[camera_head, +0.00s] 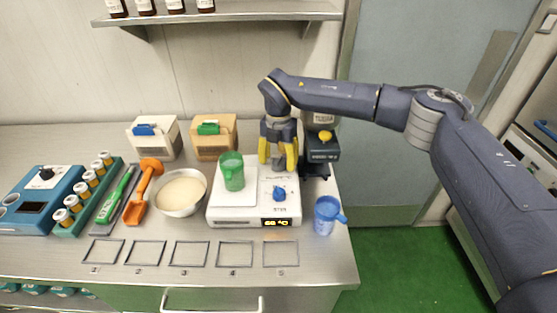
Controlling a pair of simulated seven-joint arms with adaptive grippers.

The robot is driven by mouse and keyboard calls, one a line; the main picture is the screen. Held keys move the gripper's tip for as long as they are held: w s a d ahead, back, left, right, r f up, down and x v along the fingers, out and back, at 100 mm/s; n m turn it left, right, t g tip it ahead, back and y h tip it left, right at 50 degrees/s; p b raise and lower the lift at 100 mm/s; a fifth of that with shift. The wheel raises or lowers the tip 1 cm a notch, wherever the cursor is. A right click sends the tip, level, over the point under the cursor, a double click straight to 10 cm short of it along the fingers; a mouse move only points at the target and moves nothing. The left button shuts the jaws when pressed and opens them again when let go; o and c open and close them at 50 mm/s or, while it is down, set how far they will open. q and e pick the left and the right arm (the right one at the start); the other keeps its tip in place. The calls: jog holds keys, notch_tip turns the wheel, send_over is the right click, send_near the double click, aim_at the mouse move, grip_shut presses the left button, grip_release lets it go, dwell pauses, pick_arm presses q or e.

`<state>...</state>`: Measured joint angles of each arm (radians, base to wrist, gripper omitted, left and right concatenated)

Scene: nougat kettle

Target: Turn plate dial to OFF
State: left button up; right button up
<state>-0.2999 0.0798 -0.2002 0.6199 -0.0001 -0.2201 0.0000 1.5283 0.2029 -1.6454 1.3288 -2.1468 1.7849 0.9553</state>
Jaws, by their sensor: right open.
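The white hot plate (232,219) stands on the steel bench, right of centre. Its blue dial (279,193) sits on the right part of the top face. A small lit display (276,223) on the front shows yellow characters that look like a temperature. A green cup (232,172) stands on the plate's left heating area. My right gripper (278,164) has yellow fingers, points down and is open. It hovers behind and above the dial, apart from it. My left gripper is not in view.
A dark device with a yellow knob (325,136) stands just right of my right gripper. A blue jug (327,215) stands right of the plate, and a bowl of pale contents (180,193) left of it. Numbered outlines (235,254) lie in front on clear bench.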

jog(key=shift+c, duration=0.3)
grip_shut()
dwell(0.4)
